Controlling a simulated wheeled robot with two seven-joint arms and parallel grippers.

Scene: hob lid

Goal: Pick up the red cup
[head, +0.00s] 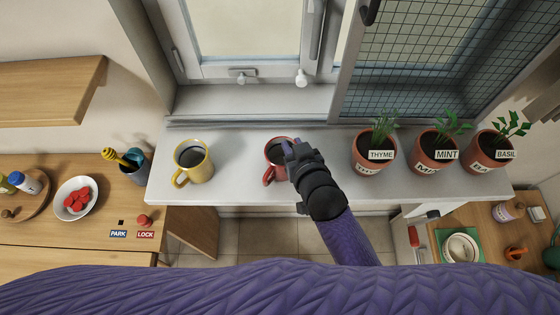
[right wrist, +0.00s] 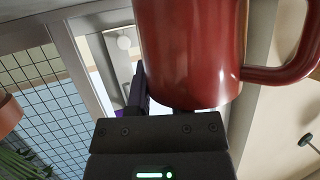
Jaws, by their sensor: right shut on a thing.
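The red cup (head: 269,173) with dark contents is at the middle of the white window sill (head: 232,190). My right gripper (head: 288,150) reaches it from the right and is shut on its side near the rim. In the right wrist view the red cup (right wrist: 190,50) fills the top middle, its handle to the right, with my right gripper (right wrist: 160,105) against it. The hidden base leaves it unclear whether the cup touches the sill. My left gripper is not in view.
A yellow mug (head: 197,173) with dark contents stands on the sill to the left. Potted thyme (head: 366,163), mint (head: 426,166) and basil (head: 480,163) stand to the right. The window (head: 245,35) is behind. A white bowl (head: 62,207) with red pieces sits on the left counter.

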